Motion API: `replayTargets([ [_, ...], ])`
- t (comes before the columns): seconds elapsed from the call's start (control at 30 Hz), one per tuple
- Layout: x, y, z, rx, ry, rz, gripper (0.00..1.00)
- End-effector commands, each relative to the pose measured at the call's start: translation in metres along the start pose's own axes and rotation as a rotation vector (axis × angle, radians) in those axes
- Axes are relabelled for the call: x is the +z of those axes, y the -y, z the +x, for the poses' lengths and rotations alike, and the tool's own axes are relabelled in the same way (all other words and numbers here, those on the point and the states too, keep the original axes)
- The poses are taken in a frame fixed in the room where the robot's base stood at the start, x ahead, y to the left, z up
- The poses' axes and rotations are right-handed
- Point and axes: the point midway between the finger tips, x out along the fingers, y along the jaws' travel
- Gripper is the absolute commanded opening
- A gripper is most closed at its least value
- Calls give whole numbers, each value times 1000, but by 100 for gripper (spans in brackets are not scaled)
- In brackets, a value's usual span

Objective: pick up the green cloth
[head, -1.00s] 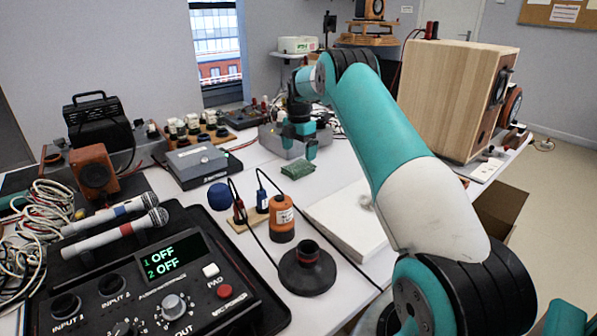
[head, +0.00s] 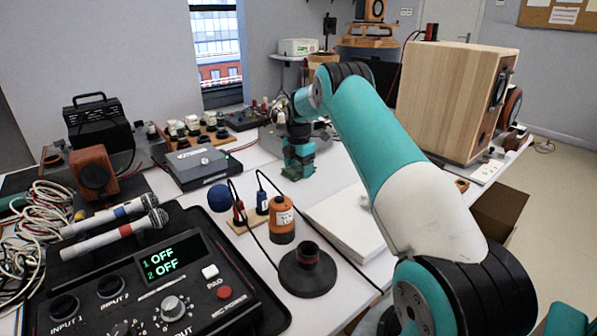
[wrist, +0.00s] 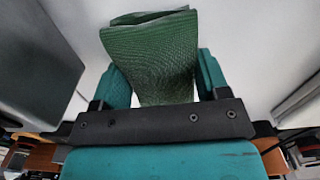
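The green cloth (wrist: 158,60) is a folded, textured dark green piece. In the wrist view it sits between the two teal fingers of my gripper (wrist: 165,82) and reaches out past their tips. The fingers stand apart on either side of it, with a thin gap at the left; contact at the right cannot be told. In the head view my gripper (head: 298,172) points down at the white table behind the orange bottle, and it hides most or all of the cloth there.
A grey box (head: 197,166) stands left of my gripper. In front are an orange bottle (head: 282,221), a black round stand (head: 307,272) and a blue ball-topped item (head: 220,197). A white flat block (head: 345,222) lies to the right. A large wooden speaker (head: 450,95) stands behind my arm.

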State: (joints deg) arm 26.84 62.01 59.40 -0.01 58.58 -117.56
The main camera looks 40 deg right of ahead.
Motion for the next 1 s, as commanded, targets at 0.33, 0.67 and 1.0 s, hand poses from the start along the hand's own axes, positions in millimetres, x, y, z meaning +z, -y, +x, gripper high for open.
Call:
replayTargets([
  [0.33, 0, 0, -2, 1, 0, 0, 46],
  [0.67, 0, -1, -44, 3, 2, 0, 46],
  [1.0, 0, -1, -128, 4, 2, 0, 46],
])
